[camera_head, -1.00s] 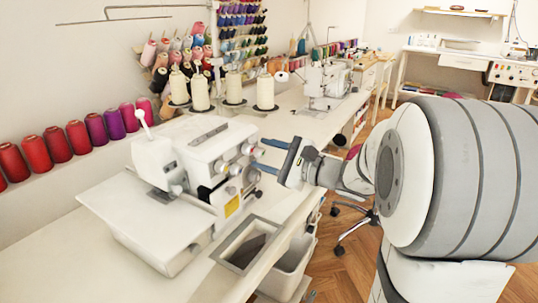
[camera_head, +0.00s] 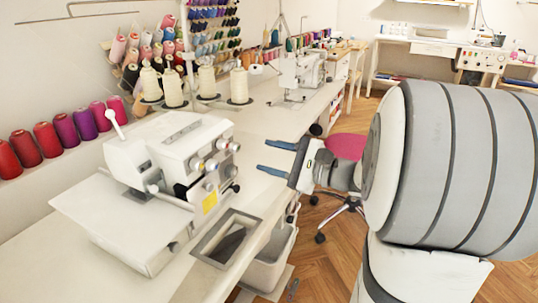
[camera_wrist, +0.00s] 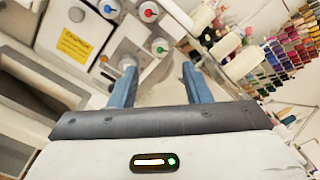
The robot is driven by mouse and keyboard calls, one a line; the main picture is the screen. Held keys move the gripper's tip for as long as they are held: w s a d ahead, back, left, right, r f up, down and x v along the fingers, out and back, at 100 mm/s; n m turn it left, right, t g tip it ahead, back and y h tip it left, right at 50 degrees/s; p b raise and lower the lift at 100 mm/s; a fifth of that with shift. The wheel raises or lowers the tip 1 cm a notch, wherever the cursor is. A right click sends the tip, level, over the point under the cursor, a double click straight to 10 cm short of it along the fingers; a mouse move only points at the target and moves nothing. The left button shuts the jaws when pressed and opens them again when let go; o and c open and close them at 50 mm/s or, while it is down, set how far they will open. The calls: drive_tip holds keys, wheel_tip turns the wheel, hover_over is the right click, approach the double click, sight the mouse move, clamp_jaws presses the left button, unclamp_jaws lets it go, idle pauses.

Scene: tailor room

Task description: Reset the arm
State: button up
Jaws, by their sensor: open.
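My gripper (camera_head: 278,158) has two blue fingers that stand apart with nothing between them. In the head view it points left, over the right edge of the white table, to the right of the white overlock sewing machine (camera_head: 165,150). A gap shows between the fingertips and the machine's knobs. In the wrist view my gripper (camera_wrist: 158,84) also shows empty, with the machine's knobs and yellow label (camera_wrist: 75,46) beyond it. My thick grey arm fills the right of the head view.
The white table (camera_head: 262,120) carries cream thread cones (camera_head: 206,84) and a second sewing machine (camera_head: 300,72). A rectangular opening (camera_head: 226,238) lies near the front edge, with a white bin (camera_head: 270,258) below. A pink chair (camera_head: 345,146) stands on the wooden floor behind my gripper.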

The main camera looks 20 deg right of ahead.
drive_tip(key=s+a+r+n+g+h+p, duration=0.2)
drive_tip(key=s+a+n+g+h+p, duration=0.2)
drive_tip(key=s+a+n+g+p, duration=0.65)
drive_tip(key=s+d+r+n+h+p, duration=0.5)
drive_tip(key=s+r+n+h+p, duration=0.1)
drive_tip(key=p, duration=0.4)
drive_tip(key=shift+s+d+n+h+p, duration=0.3)
drive_tip(key=shift+s+n+h, duration=0.45)
drive_tip(key=shift+h, duration=0.65)
idle(4.5)
